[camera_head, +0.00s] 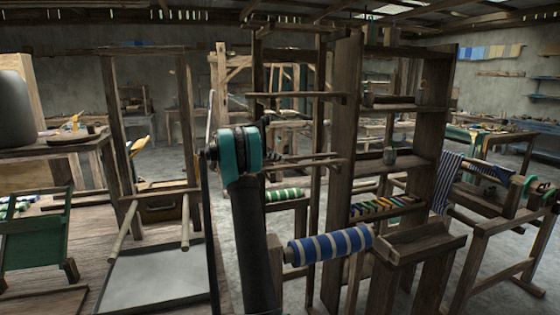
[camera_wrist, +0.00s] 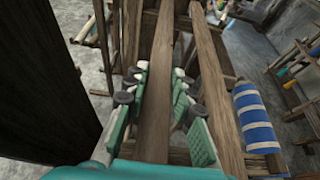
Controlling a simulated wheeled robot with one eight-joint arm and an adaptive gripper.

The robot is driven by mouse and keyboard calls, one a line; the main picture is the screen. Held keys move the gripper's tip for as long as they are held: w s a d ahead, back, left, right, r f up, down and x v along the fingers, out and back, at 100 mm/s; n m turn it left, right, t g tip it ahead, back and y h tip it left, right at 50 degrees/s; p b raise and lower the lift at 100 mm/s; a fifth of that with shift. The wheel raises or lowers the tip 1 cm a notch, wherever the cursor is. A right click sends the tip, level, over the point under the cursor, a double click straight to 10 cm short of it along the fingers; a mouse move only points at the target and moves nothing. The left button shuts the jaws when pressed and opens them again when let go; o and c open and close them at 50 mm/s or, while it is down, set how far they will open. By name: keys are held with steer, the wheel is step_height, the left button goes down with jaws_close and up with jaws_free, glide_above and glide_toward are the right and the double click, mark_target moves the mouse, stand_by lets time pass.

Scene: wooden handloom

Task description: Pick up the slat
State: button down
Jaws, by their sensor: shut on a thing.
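The slat (camera_wrist: 158,48) is a long brown wooden strip in the wrist view, running from the top edge down to the bottom middle. My gripper (camera_wrist: 160,82) has its green-padded fingers on both sides of the slat and is shut on it. The slat's far end runs out of view at the top. In the head view, my dark and teal arm stands in front of the loom, and the gripper and its hold are mostly hidden behind the teal joint. I cannot tell the slat there from the loom's thin crossbars.
A second wooden beam (camera_wrist: 217,95) runs close to the right of the slat. A blue-striped roll (camera_head: 330,244) sits low on the loom, right of my arm. A tall wooden shelf frame (camera_head: 342,170) stands behind it. A grey panel (camera_head: 155,274) lies at left.

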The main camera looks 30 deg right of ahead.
steer(key=r, duration=0.2)
steer(key=shift+s+a+r, duration=0.1)
steer(key=shift+s+r, duration=0.2)
steer(key=shift+r, duration=0.1)
steer(key=s+a, duration=0.4)
steer(key=s, duration=1.3)
steer(key=shift+s+f, duration=0.1)
